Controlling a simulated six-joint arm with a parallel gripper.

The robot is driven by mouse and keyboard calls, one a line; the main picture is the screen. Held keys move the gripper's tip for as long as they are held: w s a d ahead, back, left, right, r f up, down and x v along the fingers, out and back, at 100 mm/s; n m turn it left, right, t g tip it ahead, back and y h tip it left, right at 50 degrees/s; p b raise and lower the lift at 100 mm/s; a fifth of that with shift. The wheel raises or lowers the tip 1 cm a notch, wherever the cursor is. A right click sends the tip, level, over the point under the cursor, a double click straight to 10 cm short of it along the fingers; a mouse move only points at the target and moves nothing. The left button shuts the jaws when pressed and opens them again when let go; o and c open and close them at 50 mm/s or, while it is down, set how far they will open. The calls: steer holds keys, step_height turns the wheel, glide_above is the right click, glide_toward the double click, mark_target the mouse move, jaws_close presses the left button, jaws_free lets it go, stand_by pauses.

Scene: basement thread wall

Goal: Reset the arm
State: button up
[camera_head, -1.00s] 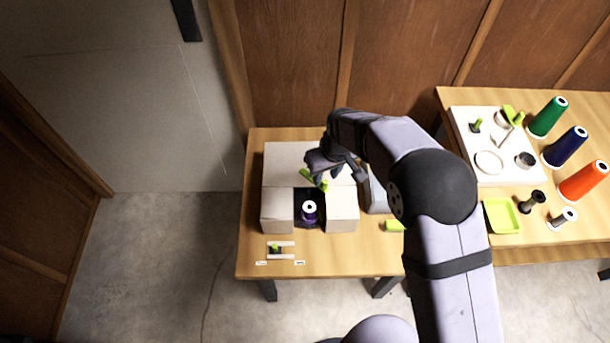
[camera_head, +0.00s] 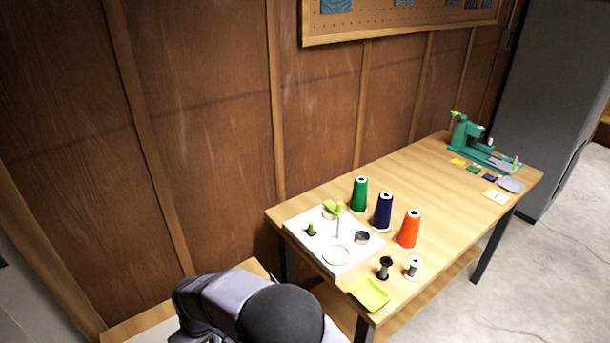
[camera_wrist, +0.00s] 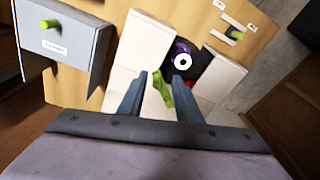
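My gripper (camera_wrist: 160,76) shows in the wrist view with its two dark fingers spread apart. A lime-green piece (camera_wrist: 163,90) appears between the fingers, with a gap to the left finger; I cannot tell its depth or whether anything touches it. Beyond the fingertips is a purple spool (camera_wrist: 181,50) with a white top, in a dark recess between pale blocks (camera_wrist: 215,84). In the head view only my bent arm (camera_head: 250,305) shows at the bottom; the gripper is out of that picture.
In the wrist view, a grey box (camera_wrist: 68,45) with a green knob stands at left. In the head view, the right table (camera_head: 410,182) holds a white board (camera_head: 308,250), green, blue and orange cones, small spools, a lime tray (camera_head: 370,294) and a green machine (camera_head: 468,135).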

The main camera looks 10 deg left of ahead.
steer(key=s+d+f+m+g+h, duration=0.15)
steer(key=s+d, duration=0.25)
steer(key=d, duration=0.4)
steer(key=s+d+f+g+h, duration=0.1)
steer(key=s+d+h, duration=0.1)
steer(key=s+d, duration=0.5)
steer(key=d+r+m+p, duration=0.1)
steer(key=d+r+m, duration=0.3)
steer(key=d, duration=0.6)
steer(key=d+r+m+p, duration=0.1)
steer(key=d+r+m, duration=0.1)
steer(key=d+r, duration=0.65)
steer(key=w+d+r+m+t+y+p, duration=0.1)
steer(key=w+d+r+m, duration=0.15)
steer(key=d, duration=0.35)
steer(key=w+d+r+m+t+y, duration=0.1)
steer(key=w+d+r+m, duration=0.15)
steer(key=d, duration=0.25)
step_height(320, 180, down, 37)
steer(key=b, duration=3.5)
steer(key=shift+r+b, duration=0.15)
steer(key=shift+b, duration=0.2)
steer(key=shift+a, duration=0.1)
steer(key=shift+c, duration=0.2)
